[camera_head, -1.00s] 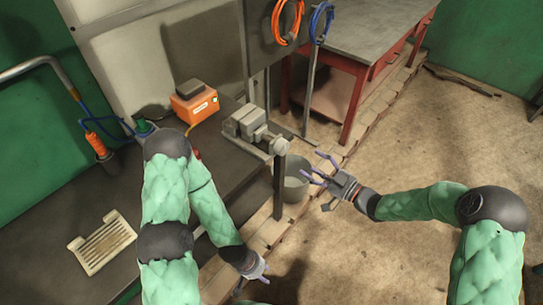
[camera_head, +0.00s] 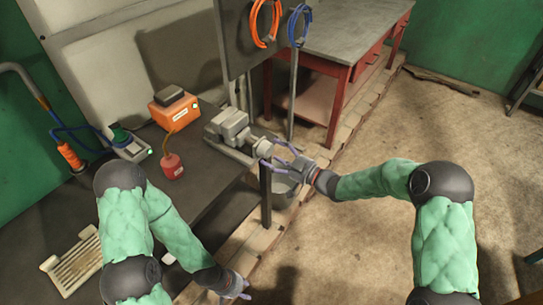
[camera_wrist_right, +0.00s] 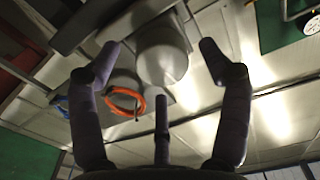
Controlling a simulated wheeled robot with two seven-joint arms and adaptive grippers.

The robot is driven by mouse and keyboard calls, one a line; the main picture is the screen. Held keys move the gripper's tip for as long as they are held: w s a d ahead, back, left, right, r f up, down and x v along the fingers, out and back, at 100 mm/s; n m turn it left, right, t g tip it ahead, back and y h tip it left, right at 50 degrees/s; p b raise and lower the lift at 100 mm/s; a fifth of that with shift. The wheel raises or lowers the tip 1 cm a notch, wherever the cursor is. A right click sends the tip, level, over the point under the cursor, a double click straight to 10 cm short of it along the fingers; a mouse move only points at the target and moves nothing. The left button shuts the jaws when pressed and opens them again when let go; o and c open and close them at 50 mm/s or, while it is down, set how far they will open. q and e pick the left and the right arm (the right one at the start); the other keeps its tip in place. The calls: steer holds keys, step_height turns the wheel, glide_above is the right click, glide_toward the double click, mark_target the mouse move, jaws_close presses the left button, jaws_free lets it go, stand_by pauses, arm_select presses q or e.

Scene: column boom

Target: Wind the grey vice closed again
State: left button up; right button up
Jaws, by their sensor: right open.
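The grey vice (camera_head: 228,128) sits at the far right edge of the dark bench, its round end pointing right. A dark vertical bar (camera_head: 265,195) shows just below that end; I cannot tell whether it is joined to it. My right gripper (camera_head: 275,155) is open at the round end, its purple fingers partly covering it. In the right wrist view a round grey end (camera_wrist_right: 163,55) lies between the spread fingers, with no clear contact. My left gripper (camera_head: 238,288) is low, away from the vice; its finger opening is unclear.
An orange box (camera_head: 173,112), a red bottle (camera_head: 172,166) and a slatted cream tray (camera_head: 75,262) are on the bench (camera_head: 200,190). A grey bucket (camera_head: 284,190) stands below the vice. A red table (camera_head: 345,75) is behind.

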steer(key=shift+w+a, duration=0.4)
steer(key=shift+a, duration=0.2)
steer(key=c, duration=1.2)
steer(key=shift+s+m+p, duration=0.1)
steer(key=shift+m+p, duration=0.5)
steer(key=shift+p, duration=0.1)
steer(key=shift+o, duration=0.2)
steer(key=shift+f+m, duration=0.1)
steer(key=shift+m, duration=0.2)
steer(key=shift+f, duration=0.1)
